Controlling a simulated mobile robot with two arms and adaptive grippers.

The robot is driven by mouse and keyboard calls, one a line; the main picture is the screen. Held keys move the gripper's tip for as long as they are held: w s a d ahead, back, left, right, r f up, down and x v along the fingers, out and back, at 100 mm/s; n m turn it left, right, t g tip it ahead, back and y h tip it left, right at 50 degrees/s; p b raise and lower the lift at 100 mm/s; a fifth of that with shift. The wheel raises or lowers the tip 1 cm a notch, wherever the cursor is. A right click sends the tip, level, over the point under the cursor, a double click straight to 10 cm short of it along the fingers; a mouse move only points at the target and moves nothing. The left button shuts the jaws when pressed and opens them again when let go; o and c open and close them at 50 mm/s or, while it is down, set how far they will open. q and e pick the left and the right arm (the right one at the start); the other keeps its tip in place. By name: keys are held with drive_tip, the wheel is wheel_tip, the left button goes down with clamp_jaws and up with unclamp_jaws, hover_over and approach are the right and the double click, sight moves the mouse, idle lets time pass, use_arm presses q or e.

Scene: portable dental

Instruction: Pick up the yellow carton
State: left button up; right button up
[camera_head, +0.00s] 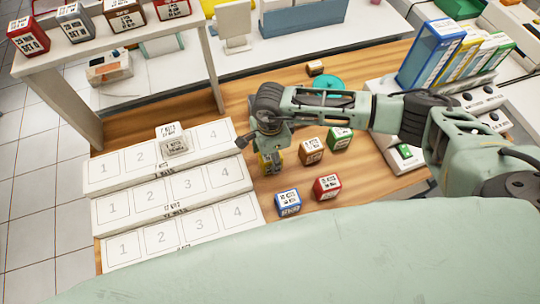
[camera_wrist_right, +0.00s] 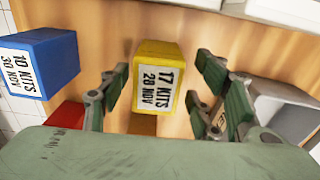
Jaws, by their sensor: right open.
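The yellow carton (camera_head: 274,162) stands on the wooden table, partly hidden under my right gripper (camera_head: 268,148) in the head view. In the right wrist view, the yellow carton (camera_wrist_right: 157,58) has a white label reading "17 KITS 28 NOV". My right gripper (camera_wrist_right: 162,76) is open there, with one finger on each side of the carton and visible gaps between. The carton is not held. My left gripper does not show.
Blue (camera_head: 288,203), red (camera_head: 327,186), brown (camera_head: 311,150) and green (camera_head: 340,138) cartons stand nearby. A white stepped rack (camera_head: 105,218) with numbered places is on the left, with a white-labelled carton (camera_head: 168,132) on its top step. Binders (camera_head: 430,50) stand at right.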

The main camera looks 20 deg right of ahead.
drive_tip(key=shift+s+f, duration=0.1)
drive_tip(key=shift+f, duration=0.25)
drive_tip(key=shift+s, duration=0.15)
drive_tip(key=c, duration=1.2)
drive_tip(key=shift+c, duration=0.2)
